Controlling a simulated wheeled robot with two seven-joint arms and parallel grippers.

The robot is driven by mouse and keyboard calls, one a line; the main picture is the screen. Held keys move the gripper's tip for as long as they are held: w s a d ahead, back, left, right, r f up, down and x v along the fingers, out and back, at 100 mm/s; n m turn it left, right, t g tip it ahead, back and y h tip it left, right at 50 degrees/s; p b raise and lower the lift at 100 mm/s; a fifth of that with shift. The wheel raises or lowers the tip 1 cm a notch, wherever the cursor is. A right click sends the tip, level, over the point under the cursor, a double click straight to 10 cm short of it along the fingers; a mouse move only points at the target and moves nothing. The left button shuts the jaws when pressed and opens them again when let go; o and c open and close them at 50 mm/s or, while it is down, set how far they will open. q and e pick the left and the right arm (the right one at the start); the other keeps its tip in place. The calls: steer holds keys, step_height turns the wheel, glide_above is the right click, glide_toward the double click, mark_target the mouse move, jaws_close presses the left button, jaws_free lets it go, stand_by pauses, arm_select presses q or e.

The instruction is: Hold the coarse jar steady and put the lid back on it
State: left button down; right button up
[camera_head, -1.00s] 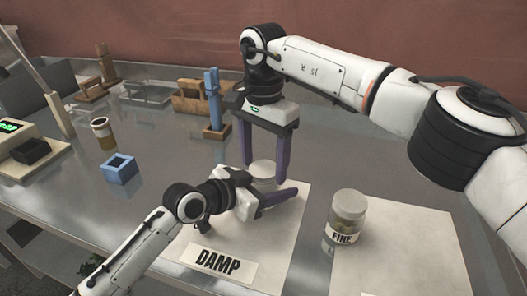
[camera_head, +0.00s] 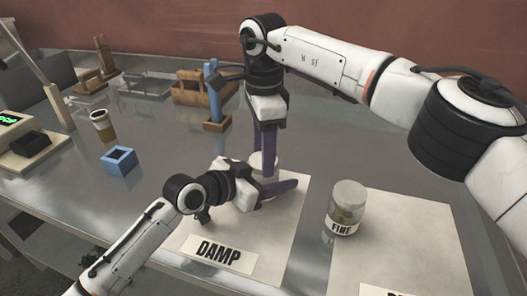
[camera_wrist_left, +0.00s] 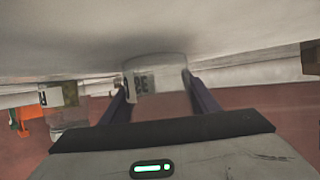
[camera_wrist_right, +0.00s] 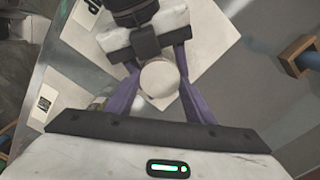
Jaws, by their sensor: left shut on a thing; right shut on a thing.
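The coarse jar (camera_wrist_left: 155,78), clear with a partly visible label, stands between the fingers of my left gripper (camera_wrist_left: 158,92). My left gripper (camera_head: 279,190) is shut around it low down; the gripper hides most of the jar in the head view. My right gripper (camera_head: 264,170) points down from above, shut on the pale round lid (camera_head: 262,158). In the right wrist view the lid (camera_wrist_right: 159,79) lies between the fingers of my right gripper (camera_wrist_right: 160,88) and covers the jar top. I cannot tell whether the lid is fully seated.
A jar labelled FINE (camera_head: 346,207) stands at right, near the left gripper's fingertips. A DAMP label (camera_head: 219,252) lies in front on a pale mat (camera_head: 280,240).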

steer(key=m, duration=0.2)
steer(key=shift+m, duration=0.3)
steer(key=o, duration=1.2)
steer(key=shift+c, duration=0.2)
steer(key=shift+r, duration=2.25)
steer(key=shift+c, duration=0.3)
